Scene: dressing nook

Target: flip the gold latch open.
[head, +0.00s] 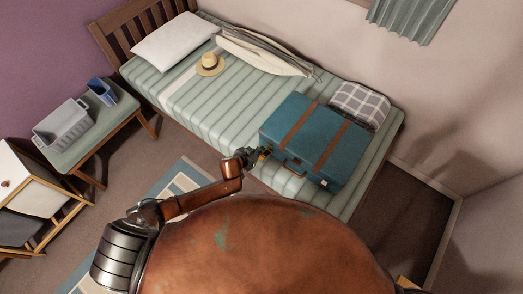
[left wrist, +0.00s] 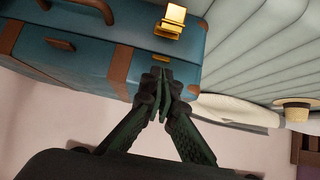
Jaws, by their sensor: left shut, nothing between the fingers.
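A blue suitcase (head: 310,128) with brown straps lies on the bed. In the left wrist view its blue side (left wrist: 95,60) fills the upper left. The gold latch (left wrist: 172,22) sits on the suitcase near the top middle of that view. I cannot tell for sure whether its flap is up or down. My left gripper (head: 260,155) is at the suitcase's front left edge. In the left wrist view its fingertips (left wrist: 164,76) are together and empty, below the latch in the picture and apart from it. My right gripper is out of view.
The suitcase handle (head: 293,168) is on its front side. A striped bed (head: 210,100) carries a straw hat (head: 209,66), a white pillow (head: 172,40), a pale garment (head: 262,52) and a checked cushion (head: 358,101). A bench (head: 105,125) with a grey basket (head: 64,125) stands left.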

